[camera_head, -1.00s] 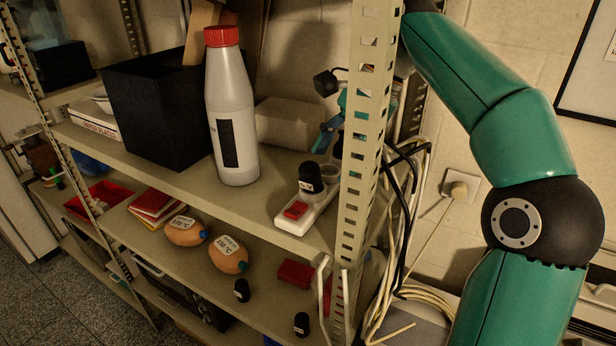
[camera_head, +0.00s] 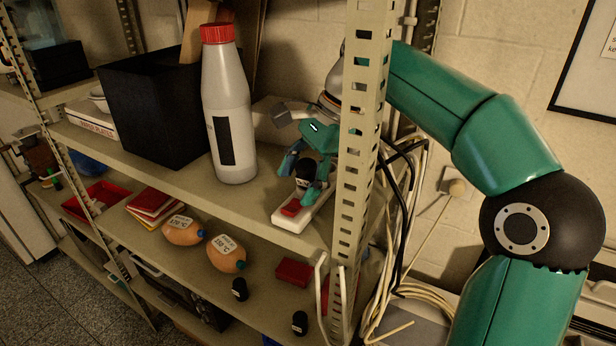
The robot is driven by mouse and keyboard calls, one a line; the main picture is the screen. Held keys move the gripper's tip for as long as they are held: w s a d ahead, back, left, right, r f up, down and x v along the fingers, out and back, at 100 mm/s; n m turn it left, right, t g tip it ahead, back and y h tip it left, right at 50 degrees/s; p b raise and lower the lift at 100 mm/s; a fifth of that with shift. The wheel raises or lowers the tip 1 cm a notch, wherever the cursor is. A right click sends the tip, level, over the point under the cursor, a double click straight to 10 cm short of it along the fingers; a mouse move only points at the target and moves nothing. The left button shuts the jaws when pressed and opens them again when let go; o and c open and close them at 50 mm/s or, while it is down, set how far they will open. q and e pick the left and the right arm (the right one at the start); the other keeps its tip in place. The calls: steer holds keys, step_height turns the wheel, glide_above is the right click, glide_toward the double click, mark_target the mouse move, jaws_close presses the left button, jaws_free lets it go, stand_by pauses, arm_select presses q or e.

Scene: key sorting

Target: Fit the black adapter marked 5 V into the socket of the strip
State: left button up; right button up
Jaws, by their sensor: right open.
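A black adapter (camera_head: 304,183) with a small white label stands on the white strip (camera_head: 283,221) on the upper shelf, behind the strip's red switch (camera_head: 291,208). The label is too small to read, and I cannot tell whether the adapter is seated in a socket. My right gripper (camera_head: 302,168) is open, just above and around the top of this adapter. Its fingers partly hide the adapter, and the strip's far part is covered too. Two more black adapters, one on the left (camera_head: 239,289) and one on the right (camera_head: 299,323), are lower down. My left gripper is not in view.
The shelf post (camera_head: 362,150) stands in front of my right arm. A white bottle with a red cap (camera_head: 231,110) and a black box (camera_head: 150,110) stand left of the strip. Two orange objects (camera_head: 226,254) (camera_head: 184,231) lie on the shelf below. Cables (camera_head: 400,220) hang right of the post.

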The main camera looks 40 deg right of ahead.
jaws_close()
steer(key=shift+r, duration=0.1)
